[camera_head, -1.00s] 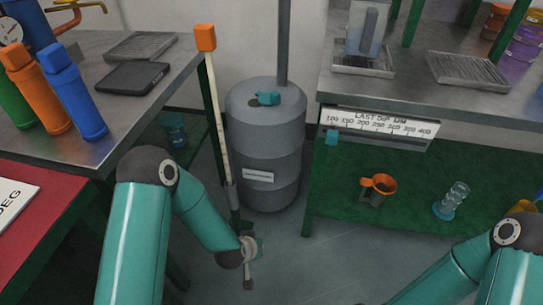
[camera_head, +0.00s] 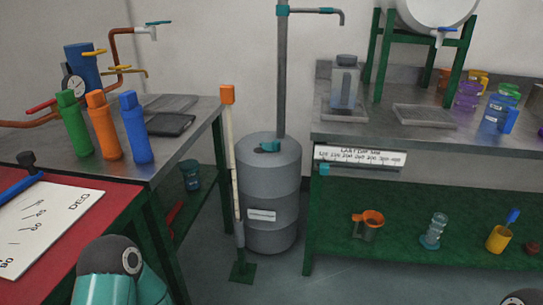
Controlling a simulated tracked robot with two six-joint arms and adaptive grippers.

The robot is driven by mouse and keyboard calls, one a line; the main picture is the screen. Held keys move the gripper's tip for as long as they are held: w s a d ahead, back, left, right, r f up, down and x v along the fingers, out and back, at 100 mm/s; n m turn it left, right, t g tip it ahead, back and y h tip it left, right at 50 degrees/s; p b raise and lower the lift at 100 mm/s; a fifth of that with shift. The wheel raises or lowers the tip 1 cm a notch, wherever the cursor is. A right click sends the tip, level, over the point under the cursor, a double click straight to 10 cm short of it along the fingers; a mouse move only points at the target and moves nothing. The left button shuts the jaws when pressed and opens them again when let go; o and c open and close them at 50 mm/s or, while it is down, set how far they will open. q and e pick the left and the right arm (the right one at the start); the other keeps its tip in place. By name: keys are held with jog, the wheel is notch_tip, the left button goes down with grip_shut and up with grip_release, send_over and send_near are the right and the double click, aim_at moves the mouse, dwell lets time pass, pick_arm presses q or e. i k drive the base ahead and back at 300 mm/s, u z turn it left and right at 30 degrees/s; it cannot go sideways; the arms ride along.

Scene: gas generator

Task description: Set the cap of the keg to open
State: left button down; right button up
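The grey keg (camera_head: 272,200) stands on the floor in the gap between the two benches, with a white label on its front. Its small teal cap (camera_head: 268,146) sits on the top, left of the grey vertical pipe (camera_head: 281,80). Whether the cap is open or shut is too small to tell. Part of my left arm shows at the bottom left and a sliver of my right arm at the bottom right corner. Neither gripper is in the picture, and nothing of mine touches the keg.
A dipstick with an orange top (camera_head: 228,95) stands upright in front of the keg's left side. Green, orange and blue bottles (camera_head: 135,127) stand on the left bench. A scale plate (camera_head: 360,157) hangs from the right bench's front edge. Grey floor is clear before the keg.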

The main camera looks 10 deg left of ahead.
aim_at(276, 146)
jog(key=z, duration=0.2)
jog(key=i, duration=1.5)
jog(key=u, duration=0.3)
